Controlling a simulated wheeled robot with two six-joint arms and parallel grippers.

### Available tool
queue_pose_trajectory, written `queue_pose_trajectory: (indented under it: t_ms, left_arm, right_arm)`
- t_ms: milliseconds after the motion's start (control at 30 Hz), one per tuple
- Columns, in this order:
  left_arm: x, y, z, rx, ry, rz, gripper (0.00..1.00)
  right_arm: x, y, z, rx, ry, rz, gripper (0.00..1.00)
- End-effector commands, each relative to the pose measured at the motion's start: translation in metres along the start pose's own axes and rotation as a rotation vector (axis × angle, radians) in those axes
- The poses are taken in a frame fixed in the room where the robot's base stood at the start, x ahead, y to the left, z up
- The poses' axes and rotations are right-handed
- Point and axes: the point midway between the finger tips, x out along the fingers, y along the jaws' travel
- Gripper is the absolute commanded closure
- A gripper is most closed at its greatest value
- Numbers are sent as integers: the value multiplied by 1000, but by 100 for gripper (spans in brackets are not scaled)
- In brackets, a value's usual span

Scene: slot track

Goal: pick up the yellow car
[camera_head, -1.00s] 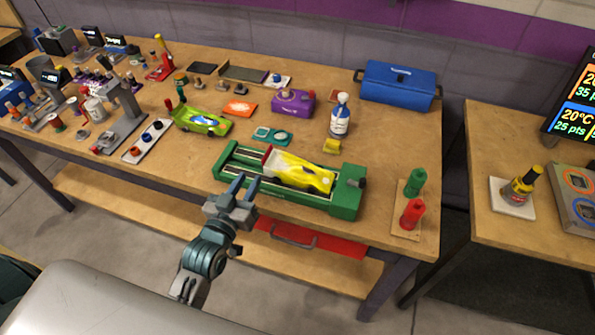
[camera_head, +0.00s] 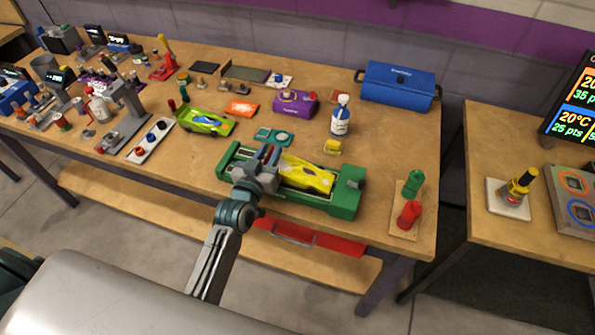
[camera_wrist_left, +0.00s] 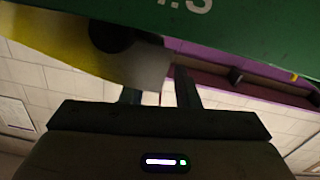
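The yellow car (camera_head: 308,177), with a white stripe and a red rear end, sits in the green cradle (camera_head: 345,200) on the workbench. My left gripper (camera_head: 269,155) is at the car's rear end, its two fingers apart with some red showing between them. In the left wrist view the fingers (camera_wrist_left: 160,95) are apart, with the yellow body and a dark wheel (camera_wrist_left: 108,36) above left of them. The green cradle wall (camera_wrist_left: 245,25) crosses the top there. I cannot tell whether either finger touches the car. My right gripper is out of view.
A green car (camera_head: 205,122) stands to the left. A blue toolbox (camera_head: 398,86) is at the back.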

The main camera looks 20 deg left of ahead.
Motion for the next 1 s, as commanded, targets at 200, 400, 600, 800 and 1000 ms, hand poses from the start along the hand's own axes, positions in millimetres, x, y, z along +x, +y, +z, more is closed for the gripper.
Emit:
queue_pose_trajectory:
  t_ms: [200, 400, 600, 800, 1000]
  left_arm:
    - [0, 0, 0, 0, 0, 0, 92]
    - [0, 0, 0, 0, 1, 0, 100]
    - [-1, 0, 0, 0, 1, 0, 100]
    - [0, 1, -9, 2, 2, 1, 100]
    - [0, 5, -34, 2, 6, 1, 100]
  right_arm:
    - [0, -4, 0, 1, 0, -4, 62]
    - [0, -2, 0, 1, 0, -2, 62]
    - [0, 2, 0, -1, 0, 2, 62]
    - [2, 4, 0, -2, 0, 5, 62]
    - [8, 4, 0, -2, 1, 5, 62]
